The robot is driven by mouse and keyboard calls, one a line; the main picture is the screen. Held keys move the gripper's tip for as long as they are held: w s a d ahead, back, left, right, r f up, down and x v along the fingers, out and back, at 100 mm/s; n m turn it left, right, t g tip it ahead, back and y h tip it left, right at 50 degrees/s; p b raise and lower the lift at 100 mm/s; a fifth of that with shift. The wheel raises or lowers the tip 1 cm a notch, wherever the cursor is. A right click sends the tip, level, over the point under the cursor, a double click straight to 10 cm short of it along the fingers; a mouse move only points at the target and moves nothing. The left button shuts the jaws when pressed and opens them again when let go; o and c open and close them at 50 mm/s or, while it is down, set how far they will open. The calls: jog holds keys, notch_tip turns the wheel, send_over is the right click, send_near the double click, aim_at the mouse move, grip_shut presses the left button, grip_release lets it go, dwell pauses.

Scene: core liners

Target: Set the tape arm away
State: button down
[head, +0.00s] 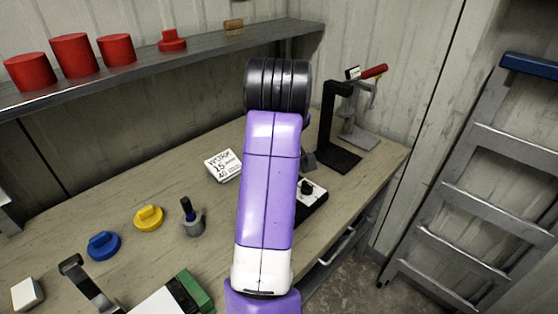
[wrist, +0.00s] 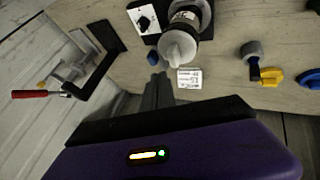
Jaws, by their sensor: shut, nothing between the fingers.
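A black upright stand with a bent arm and a flat black base (head: 338,155) stands at the bench's right end; it also shows at the left of the wrist view (wrist: 92,80). Beside it is a metal clamp-like piece with a red handle (head: 374,71), also in the wrist view (wrist: 32,94). I cannot tell for sure which of these is the tape arm. My gripper (wrist: 158,80) is shut and empty, above the bench near a white card (wrist: 189,78) and apart from the black stand. In the head view my own arm hides my gripper.
A box with a black knob (head: 309,196) and a white-capped cylinder (wrist: 180,45) are near my gripper. A grey cup (head: 194,225), yellow cap (head: 149,218) and blue cap (head: 103,246) stand left. A shelf (head: 140,66) holds red caps. A ladder (head: 470,205) leans right.

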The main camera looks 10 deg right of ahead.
dwell(0.3)
jog(key=p+x, duration=0.1)
jog(key=x, duration=0.9)
jog(key=shift+w, duration=0.1)
jog(key=shift+d+p, duration=0.15)
jog(key=shift+p, duration=0.15)
jog(key=shift+w+d+r, duration=0.1)
jog(key=shift+n, duration=0.4)
